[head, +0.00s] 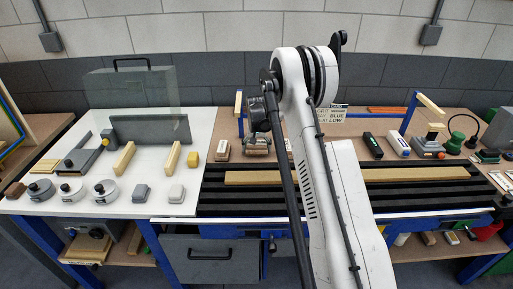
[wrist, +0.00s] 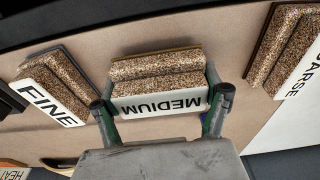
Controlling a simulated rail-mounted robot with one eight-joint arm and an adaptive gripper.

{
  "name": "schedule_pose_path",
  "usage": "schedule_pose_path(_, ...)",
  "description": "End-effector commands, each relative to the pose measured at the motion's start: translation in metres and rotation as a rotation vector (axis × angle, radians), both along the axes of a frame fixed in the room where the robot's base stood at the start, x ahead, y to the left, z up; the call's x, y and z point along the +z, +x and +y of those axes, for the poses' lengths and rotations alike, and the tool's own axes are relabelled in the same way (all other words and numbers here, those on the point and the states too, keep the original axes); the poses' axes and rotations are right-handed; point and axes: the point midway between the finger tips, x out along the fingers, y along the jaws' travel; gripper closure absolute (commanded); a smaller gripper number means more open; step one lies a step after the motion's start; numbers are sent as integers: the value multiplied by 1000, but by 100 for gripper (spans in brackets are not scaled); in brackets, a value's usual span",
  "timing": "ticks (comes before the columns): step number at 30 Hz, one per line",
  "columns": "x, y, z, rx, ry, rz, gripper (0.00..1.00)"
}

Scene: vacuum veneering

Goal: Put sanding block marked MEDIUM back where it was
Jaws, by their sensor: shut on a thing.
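The sanding block marked MEDIUM (wrist: 157,64) shows in the wrist view, with a brown speckled abrasive body and a white label that reads upside down. My gripper (wrist: 160,106) has a finger at each end of this block and is shut on it. The block lies between the block marked FINE (wrist: 52,92) on the left and the one with a partly cut-off COARSE label (wrist: 290,62) on the right. I cannot tell whether it touches the tabletop. In the head view my gripper (head: 257,146) is small, beside my arm, and the label is not readable.
The brown bench top (wrist: 85,145) is bare around the blocks. A white table (head: 215,125) with pots and tools is at left. A blue-framed stand (head: 411,112) is at right.

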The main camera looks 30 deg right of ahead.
Motion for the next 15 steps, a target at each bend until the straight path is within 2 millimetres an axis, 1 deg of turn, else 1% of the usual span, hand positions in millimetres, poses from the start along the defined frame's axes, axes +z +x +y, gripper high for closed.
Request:
schedule_pose_path(6,0,0,0,0,0,0,49)
schedule_pose_path(15,-7,0,0,0,0,0,49)
